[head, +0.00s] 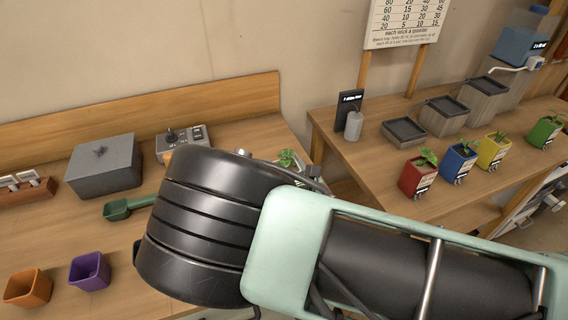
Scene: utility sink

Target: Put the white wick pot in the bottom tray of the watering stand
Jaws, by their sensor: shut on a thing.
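A green plant (287,158) shows just past my arm, with a pale sliver under its leaves. This may be the white wick pot, but my arm hides most of it. My gripper's fingers are hidden behind the arm, so I cannot see how they meet the pot. The watering stand is at the right, with dark square trays on stepped grey blocks. The bottom tray (405,130) is the lowest and nearest one and looks empty. The middle tray (447,107) and top tray (482,88) rise behind it to the right.
Red (418,177), blue (458,162), yellow (493,151) and green (543,132) pots stand before the stand. A grey bottle (354,125) is left of the bottom tray. The left bench holds a grey box (103,167), green scoop (118,209), orange pot (27,288) and purple pot (90,271).

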